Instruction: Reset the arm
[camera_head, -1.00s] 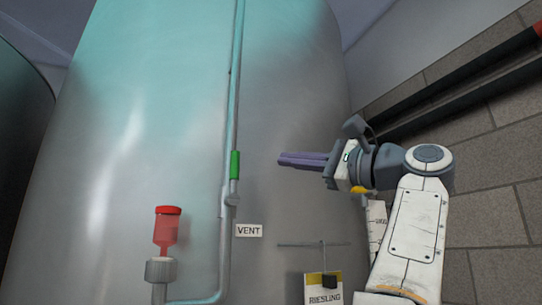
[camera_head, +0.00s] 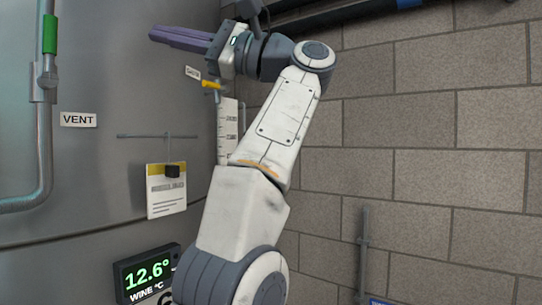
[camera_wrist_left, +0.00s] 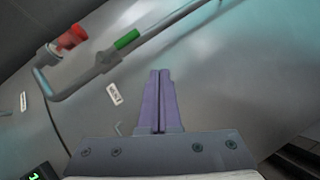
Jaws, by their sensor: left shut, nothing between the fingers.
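My left arm stands in front of a large steel tank (camera_head: 105,60) in the head view. Its left gripper (camera_head: 153,35) has two long purple fingers pressed together, with nothing between them. The fingers point left, towards the tank's wall, at the top of the picture. In the left wrist view the same gripper (camera_wrist_left: 159,72) shows its fingers side by side over the grey tank surface (camera_wrist_left: 220,90). I cannot tell how far the fingertips are from the wall. My right gripper is in neither view.
A pipe with a green sleeve (camera_head: 50,35) runs beside a VENT label (camera_head: 78,120). A red-topped fitting (camera_wrist_left: 72,37) shows in the left wrist view. A hanging card (camera_head: 166,195) and a 12.6° display (camera_head: 147,274) are lower. A brick wall (camera_head: 420,130) fills the right.

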